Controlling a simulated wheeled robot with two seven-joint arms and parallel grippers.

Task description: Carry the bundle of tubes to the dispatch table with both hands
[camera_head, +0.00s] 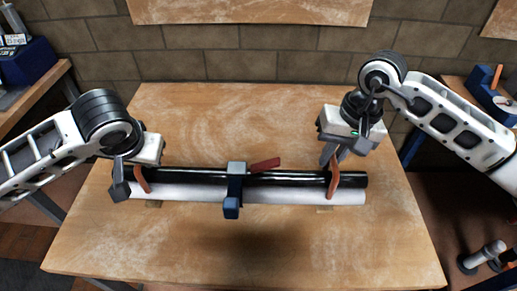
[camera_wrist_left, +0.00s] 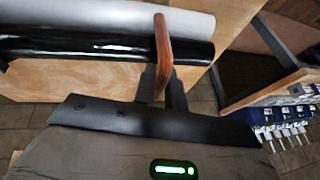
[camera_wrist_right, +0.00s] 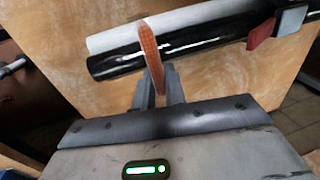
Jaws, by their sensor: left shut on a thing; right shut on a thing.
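The bundle of tubes (camera_head: 290,196) lies crosswise over a wooden table, a glossy black tube beside a white one. A blue clamp (camera_head: 234,188) with a red lever binds its middle. A brown loop handle stands at each end. My left gripper (camera_head: 138,180) is shut on the left handle, also seen in the left wrist view (camera_wrist_left: 162,45). My right gripper (camera_head: 333,160) is shut on the right handle, which shows in the right wrist view (camera_wrist_right: 150,55). The bundle looks about level. Whether it is clear of the table is hard to tell.
The wooden table (camera_head: 230,125) is otherwise mostly bare. Small tan blocks (camera_head: 325,210) show at the bundle's lower edge. Side tables with blue items stand at far left (camera_head: 30,60) and far right (camera_head: 490,95). A brick wall is behind.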

